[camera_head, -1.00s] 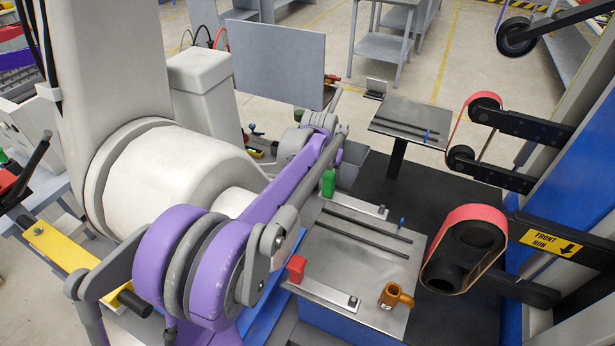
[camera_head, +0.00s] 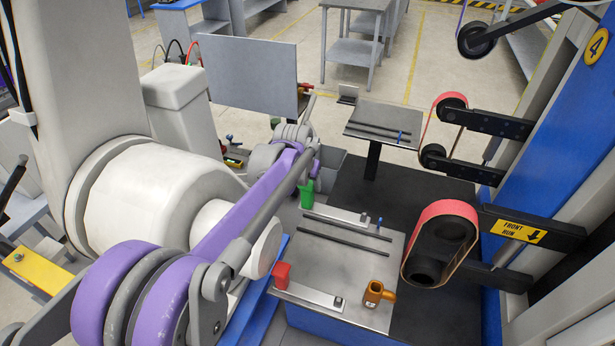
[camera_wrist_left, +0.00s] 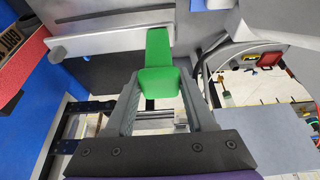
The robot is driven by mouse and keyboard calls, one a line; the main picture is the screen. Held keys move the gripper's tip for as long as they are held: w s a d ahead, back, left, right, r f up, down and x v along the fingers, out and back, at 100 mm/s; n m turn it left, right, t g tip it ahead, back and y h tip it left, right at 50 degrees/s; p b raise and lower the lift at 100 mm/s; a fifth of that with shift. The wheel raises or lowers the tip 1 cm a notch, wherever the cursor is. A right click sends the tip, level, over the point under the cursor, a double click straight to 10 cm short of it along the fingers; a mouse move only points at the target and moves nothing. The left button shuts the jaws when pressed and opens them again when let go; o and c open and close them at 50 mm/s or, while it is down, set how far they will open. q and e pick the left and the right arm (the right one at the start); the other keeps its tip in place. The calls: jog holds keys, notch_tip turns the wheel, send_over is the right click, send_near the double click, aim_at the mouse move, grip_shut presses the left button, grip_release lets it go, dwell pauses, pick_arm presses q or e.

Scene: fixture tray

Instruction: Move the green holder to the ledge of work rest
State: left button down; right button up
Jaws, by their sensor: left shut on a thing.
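The green holder (camera_head: 306,194) is at the left end of the rear metal strip of the near work rest (camera_head: 325,262). In the left wrist view the green holder (camera_wrist_left: 157,80) sits between the fingers of my left gripper (camera_wrist_left: 160,92), which is shut on it. The pale strip (camera_wrist_left: 100,44) runs just behind the holder there; I cannot tell whether they touch. In the head view my left gripper (camera_head: 309,172) is mostly hidden behind its own purple arm. My right gripper is in neither view.
A red holder (camera_head: 281,275) stands at the left end of the front strip. Belt arms (camera_head: 440,242) overhang on the right. A second plate (camera_head: 375,122) stands behind. Dark floor lies between.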

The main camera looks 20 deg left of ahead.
pick_arm(q)
jog(key=s+d, duration=0.3)
jog(key=s, duration=0.3)
notch_tip(320, 180, down, 14)
jog(key=s+b, duration=0.1)
jog(key=b, duration=0.8)
jog(key=shift+s+f, duration=0.15)
jog(key=shift+f, duration=0.05)
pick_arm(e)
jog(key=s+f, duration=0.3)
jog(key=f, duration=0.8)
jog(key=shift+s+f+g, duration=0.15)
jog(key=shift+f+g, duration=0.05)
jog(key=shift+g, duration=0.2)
pick_arm(q)
jog(key=shift+f, duration=0.3)
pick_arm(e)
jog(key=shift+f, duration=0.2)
pick_arm(q)
jog(key=shift+c, duration=0.8)
grip_release()
jog(key=v, duration=1.1)
jog(key=shift+p, duration=0.4)
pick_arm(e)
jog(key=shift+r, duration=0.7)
